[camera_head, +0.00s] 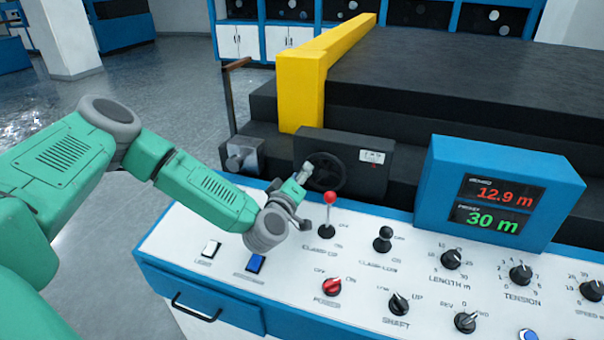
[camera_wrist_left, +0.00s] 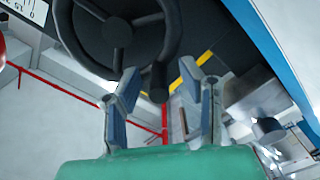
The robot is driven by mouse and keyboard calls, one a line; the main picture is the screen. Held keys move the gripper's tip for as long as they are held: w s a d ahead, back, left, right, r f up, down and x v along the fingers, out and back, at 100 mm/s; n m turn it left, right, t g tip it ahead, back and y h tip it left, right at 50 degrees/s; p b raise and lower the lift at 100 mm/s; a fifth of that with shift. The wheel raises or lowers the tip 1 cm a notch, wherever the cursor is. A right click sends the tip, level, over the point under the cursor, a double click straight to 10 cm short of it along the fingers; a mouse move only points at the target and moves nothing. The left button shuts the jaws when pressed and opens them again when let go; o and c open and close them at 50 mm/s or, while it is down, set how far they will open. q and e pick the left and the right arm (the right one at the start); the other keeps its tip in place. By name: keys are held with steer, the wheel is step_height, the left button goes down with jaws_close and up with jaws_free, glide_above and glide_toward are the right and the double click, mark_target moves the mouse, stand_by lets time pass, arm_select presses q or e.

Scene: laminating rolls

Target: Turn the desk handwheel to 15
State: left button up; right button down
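The black handwheel (camera_head: 340,184) stands on the front of a dark box behind the desk panel. It also fills the top of the left wrist view (camera_wrist_left: 117,32), where its crank handle (camera_wrist_left: 158,84) points toward my gripper. My left gripper (camera_head: 303,177) is at the left side of the wheel. In the left wrist view my left gripper (camera_wrist_left: 160,84) has its fingers apart, with the handle between the fingertips; I see no clear contact. A small white scale (camera_head: 372,156) sits on the box right of the wheel; its reading is too small to tell. My right gripper is out of view.
A red-topped lever (camera_head: 329,198) stands close to the gripper and wheel. A black lever (camera_head: 383,238) and several knobs cover the white panel. A blue display (camera_head: 497,195) reads 12.9 m and 30 m. A yellow bar (camera_head: 302,92) and dark machine bed lie behind.

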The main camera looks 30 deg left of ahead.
mark_target(320, 189)
arm_select(q)
steer(key=shift+a+f, duration=0.15)
steer(key=shift+a, duration=0.2)
steer(key=shift+c, duration=0.5)
jaws_close()
steer(key=shift+d, duration=0.35)
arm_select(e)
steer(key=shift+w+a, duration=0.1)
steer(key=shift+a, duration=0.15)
